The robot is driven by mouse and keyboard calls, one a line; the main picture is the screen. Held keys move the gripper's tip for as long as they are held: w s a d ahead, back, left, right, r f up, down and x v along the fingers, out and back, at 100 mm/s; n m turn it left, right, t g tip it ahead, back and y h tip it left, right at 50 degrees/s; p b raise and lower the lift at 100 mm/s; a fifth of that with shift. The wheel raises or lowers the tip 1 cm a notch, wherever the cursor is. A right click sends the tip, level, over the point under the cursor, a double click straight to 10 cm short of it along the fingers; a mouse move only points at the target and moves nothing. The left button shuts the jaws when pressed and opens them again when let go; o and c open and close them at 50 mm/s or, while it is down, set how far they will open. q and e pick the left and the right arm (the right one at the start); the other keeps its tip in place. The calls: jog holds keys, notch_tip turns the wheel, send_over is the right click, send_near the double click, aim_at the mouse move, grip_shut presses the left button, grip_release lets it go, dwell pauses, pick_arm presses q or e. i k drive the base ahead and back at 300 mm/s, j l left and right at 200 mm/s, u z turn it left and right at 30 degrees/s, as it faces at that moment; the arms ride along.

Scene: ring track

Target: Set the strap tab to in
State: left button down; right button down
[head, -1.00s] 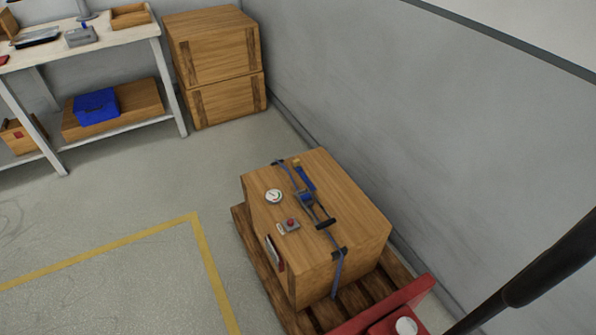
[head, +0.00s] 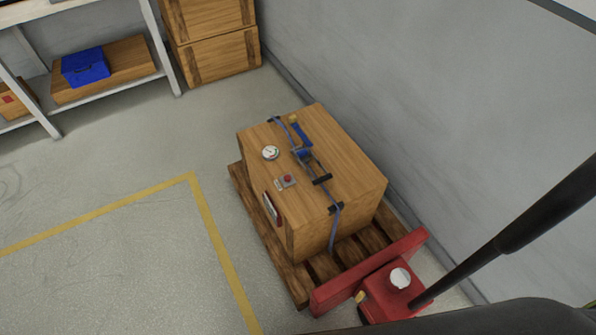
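A wooden crate (head: 345,165) stands on a wooden pallet (head: 245,201) in the middle right of the head view. A blue strap (head: 334,226) runs over its top and down its front. A blue ratchet with a dark handle (head: 321,179) sits on the strap, and a blue piece with a yellow end (head: 300,131) lies behind it. I cannot tell which of these is the strap tab or how it is set. A round white gauge (head: 271,153) and a small box with a red button (head: 287,180) are on the crate top. Neither gripper is in view.
A red pallet jack (head: 385,295) with a long black handle (head: 540,210) stands at the pallet's near end. A grey wall (head: 440,90) is close on the right. Stacked crates (head: 220,55) and a shelf (head: 155,75) stand at the back left. The floor left of the pallet is clear.

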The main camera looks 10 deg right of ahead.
aim_at(293, 123)
jog(key=j, duration=0.3)
jog(key=i+j+z, duration=0.25)
jog(key=j, duration=0.3)
jog(key=j+z, duration=0.2)
jog(key=j, duration=0.35)
jog(key=i+j+z, duration=0.25)
jog(key=j, duration=0.4)
jog(key=i+z, duration=0.2)
jog(key=i, duration=0.2)
jog(key=i+j+z, duration=0.2)
jog(key=i, duration=0.15)
